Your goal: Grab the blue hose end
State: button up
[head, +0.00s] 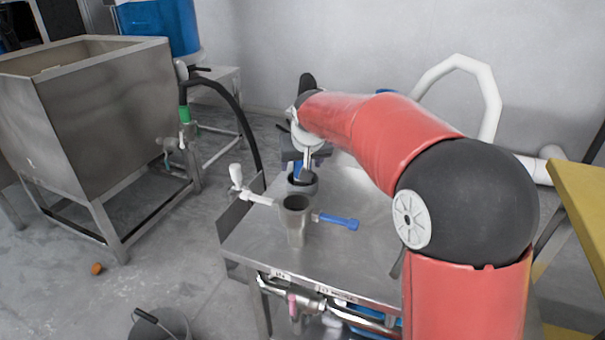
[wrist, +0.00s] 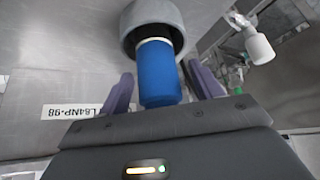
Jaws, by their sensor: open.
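The blue hose end (wrist: 157,75) is a short blue cylinder in the wrist view, standing out of a round grey collar (wrist: 135,20). My gripper (wrist: 160,84) is open, with one purple finger on each side of the blue cylinder and visible gaps between. In the head view my gripper (head: 307,160) points down at the far part of the steel table (head: 350,255). A little blue (head: 298,171) shows there above a dark round opening (head: 303,189); the rest is hidden by my gripper.
A steel cup-shaped grinder part (head: 296,228) with a white-handled lever (head: 238,180) and a blue handle (head: 340,221) stands nearer on the table. A steel hopper (head: 110,115) is at left, a white pipe (head: 480,85) behind. A yellow surface (head: 585,195) is at right.

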jog(key=shift+x, duration=0.8)
jog(key=shift+r, duration=0.1)
jog(key=c, duration=1.4)
jog(key=shift+r, duration=0.1)
